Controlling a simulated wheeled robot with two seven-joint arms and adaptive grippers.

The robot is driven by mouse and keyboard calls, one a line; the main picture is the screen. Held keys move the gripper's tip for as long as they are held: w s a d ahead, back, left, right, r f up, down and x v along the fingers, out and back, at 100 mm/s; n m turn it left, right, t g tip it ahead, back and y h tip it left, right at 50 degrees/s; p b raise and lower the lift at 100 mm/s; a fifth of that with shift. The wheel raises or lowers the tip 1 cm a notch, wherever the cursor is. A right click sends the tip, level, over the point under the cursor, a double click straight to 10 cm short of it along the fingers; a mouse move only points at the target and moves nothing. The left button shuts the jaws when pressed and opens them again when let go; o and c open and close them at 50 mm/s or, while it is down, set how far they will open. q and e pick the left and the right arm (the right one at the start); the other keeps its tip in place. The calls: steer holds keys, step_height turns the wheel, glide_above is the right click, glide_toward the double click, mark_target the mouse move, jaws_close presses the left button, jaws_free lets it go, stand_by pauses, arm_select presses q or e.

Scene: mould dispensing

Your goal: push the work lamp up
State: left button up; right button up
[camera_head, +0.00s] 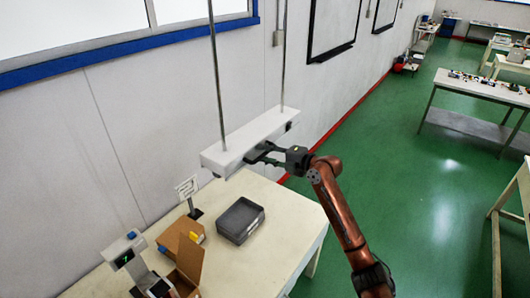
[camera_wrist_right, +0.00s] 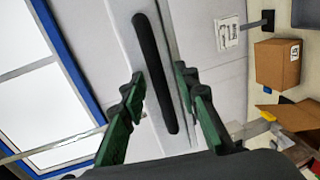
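The work lamp (camera_head: 250,136) is a long white box hanging level from two thin rods above the table. In the head view my right gripper (camera_head: 262,153) is at the lamp's near side, close to its lower edge. In the right wrist view my right gripper (camera_wrist_right: 160,80) has its green and black fingers spread apart. A long dark bar (camera_wrist_right: 154,65) on the lamp shows between the fingers. Contact with it cannot be made out. My left gripper is not in view.
Below the lamp, the table (camera_head: 285,235) carries a grey tray (camera_head: 240,219), an open cardboard box (camera_head: 189,262), another cardboard box and a device with a small display (camera_head: 124,251). The wall with a window is behind.

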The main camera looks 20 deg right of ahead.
steer(key=shift+w+a+f, duration=0.1)
steer(key=shift+w, duration=0.05)
steer(key=shift+c, duration=0.4)
jaws_close()
